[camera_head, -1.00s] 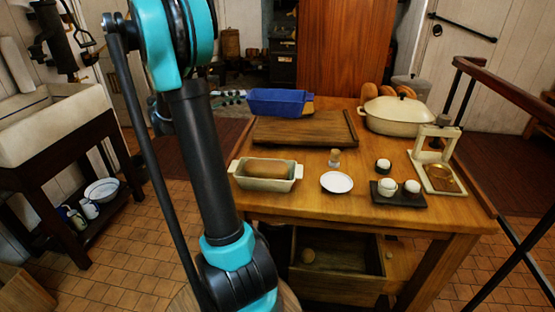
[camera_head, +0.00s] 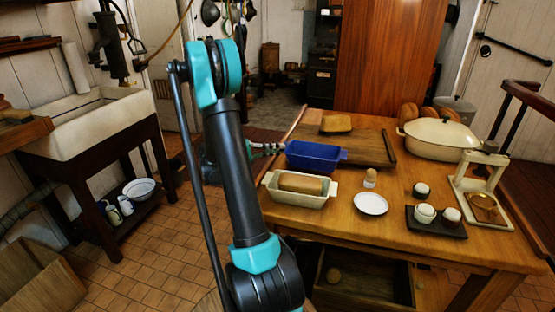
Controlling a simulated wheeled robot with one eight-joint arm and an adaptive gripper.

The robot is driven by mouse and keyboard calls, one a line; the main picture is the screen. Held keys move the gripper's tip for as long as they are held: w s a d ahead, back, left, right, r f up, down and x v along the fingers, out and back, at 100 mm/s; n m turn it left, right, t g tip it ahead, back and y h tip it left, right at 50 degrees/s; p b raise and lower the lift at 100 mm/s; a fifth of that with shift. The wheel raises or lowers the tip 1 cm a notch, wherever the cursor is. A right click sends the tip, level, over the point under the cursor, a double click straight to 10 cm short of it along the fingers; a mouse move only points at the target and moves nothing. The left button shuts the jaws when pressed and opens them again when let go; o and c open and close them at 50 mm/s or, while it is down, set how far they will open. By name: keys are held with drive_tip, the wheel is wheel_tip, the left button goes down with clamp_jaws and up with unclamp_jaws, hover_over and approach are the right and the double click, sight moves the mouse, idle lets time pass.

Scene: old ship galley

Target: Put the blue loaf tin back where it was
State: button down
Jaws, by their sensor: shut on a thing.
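The blue loaf tin (camera_head: 325,162) is at the front left of the dark wooden board (camera_head: 372,148) on the table. I cannot tell whether it touches the board or hangs just above it. My gripper (camera_head: 284,150) reaches in from the left and is shut on the tin's left end. My arm hides part of the gripper. A flat brown loaf-like piece (camera_head: 336,123) lies at the back of the board, apart from the tin.
A cream loaf dish (camera_head: 277,196) holding a brown loaf stands just in front of the tin. A shaker (camera_head: 370,178), a white saucer (camera_head: 371,203), a dark tray (camera_head: 436,228) with cups and a cream casserole (camera_head: 438,142) stand to the right.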

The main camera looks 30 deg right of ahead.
drive_tip(key=shift+f, duration=2.05)
drive_tip(key=c, duration=1.7)
unclamp_jaws()
